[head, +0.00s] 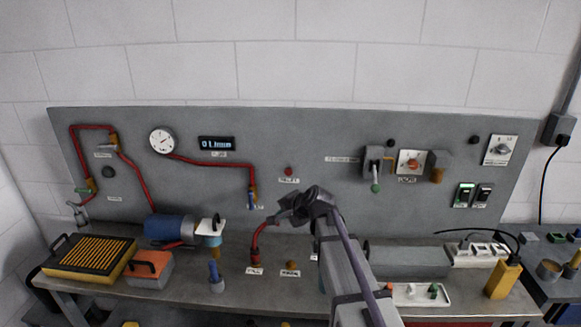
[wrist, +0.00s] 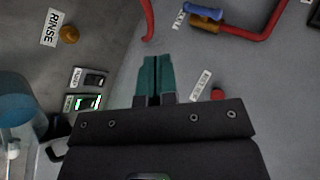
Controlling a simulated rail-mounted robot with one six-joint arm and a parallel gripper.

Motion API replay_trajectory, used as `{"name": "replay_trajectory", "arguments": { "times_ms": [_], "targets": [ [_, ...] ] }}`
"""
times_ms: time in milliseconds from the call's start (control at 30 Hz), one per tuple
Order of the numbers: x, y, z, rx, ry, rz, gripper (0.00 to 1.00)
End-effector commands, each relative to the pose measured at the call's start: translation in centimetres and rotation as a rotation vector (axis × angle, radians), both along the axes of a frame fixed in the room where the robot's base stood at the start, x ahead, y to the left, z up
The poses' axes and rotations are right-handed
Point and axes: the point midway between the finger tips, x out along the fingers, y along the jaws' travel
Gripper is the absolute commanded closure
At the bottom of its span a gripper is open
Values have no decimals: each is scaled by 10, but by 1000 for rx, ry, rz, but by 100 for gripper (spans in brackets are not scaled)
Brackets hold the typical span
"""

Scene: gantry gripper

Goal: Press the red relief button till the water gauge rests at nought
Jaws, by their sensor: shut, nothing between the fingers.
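The red relief button (head: 289,171) is on the grey panel, above its white label. In the wrist view the button (wrist: 217,95) is right of my fingers, partly close to the dark gripper body. The round white gauge (head: 162,140) is on the panel's upper left. Its needle seems to point up and right, but its numbers are too small to read. My gripper (head: 272,220) is below the button in the head view, apart from it. Its teal fingers (wrist: 154,77) are shut and empty.
A display (head: 216,143) beside the gauge reads about 0 L/min. Red pipe (head: 210,162) runs to a blue-handled valve (head: 252,198). A red hose (head: 257,240) rises near my gripper. The bench holds a yellow-black filter box (head: 127,263) and a white tray (head: 420,303).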

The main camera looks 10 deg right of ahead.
Motion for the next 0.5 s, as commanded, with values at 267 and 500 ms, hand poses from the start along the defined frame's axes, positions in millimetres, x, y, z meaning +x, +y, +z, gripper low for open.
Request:
{"name": "replay_trajectory", "arguments": {
  "times_ms": [267,500],
  "targets": [
    [54,-10,40,421,-78,-367,100],
    [55,-11,41,446,-67,-390,100]
  ]
}}
